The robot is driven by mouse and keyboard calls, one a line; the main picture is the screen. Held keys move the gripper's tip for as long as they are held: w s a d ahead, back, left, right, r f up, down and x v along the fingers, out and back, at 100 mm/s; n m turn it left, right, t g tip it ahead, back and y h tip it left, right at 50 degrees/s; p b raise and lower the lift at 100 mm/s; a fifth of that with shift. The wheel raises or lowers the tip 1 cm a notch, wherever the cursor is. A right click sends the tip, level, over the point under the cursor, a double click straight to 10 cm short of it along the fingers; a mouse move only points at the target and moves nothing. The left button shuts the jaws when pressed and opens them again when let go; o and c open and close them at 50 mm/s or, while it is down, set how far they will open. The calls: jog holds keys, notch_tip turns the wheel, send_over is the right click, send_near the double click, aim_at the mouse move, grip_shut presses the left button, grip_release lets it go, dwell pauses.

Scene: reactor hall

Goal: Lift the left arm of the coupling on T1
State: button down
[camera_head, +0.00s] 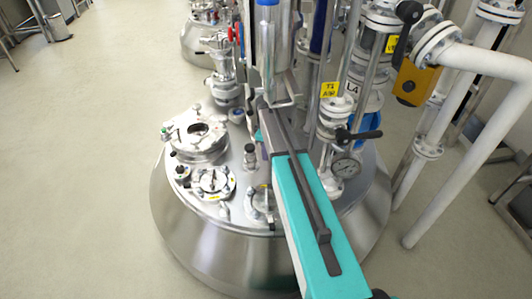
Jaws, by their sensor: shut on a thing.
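The tank marked T1 (215,245) is a large steel vessel with a domed lid, and a yellow T1 tag (329,89) shows on its pipework. The coupling (284,100) is a small silver part below the blue-and-steel upright cylinder (269,45), at the back of the lid. My gripper (268,106) is at the far end of my teal and grey arm, at the coupling's left side. It is shut on the coupling's left arm, but the fingertips are small and partly hidden, so the contact is not clear.
A round manway (198,140) and several small fittings stand on the lid left of my arm. Open floor (75,170) lies at left.

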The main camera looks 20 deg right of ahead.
jog(key=shift+r+t+y, duration=0.45)
jog(key=shift+t+y, duration=0.55)
jog(key=shift+y, duration=0.1)
jog(key=shift+d+r+t+y, duration=0.1)
jog(key=shift+r+t+y, duration=0.25)
jog(key=shift+t+y, duration=0.45)
dwell(2.2)
dwell(0.5)
jog(key=c, duration=1.7)
grip_release()
jog(key=shift+r, duration=0.1)
jog(key=shift+v, duration=3.65)
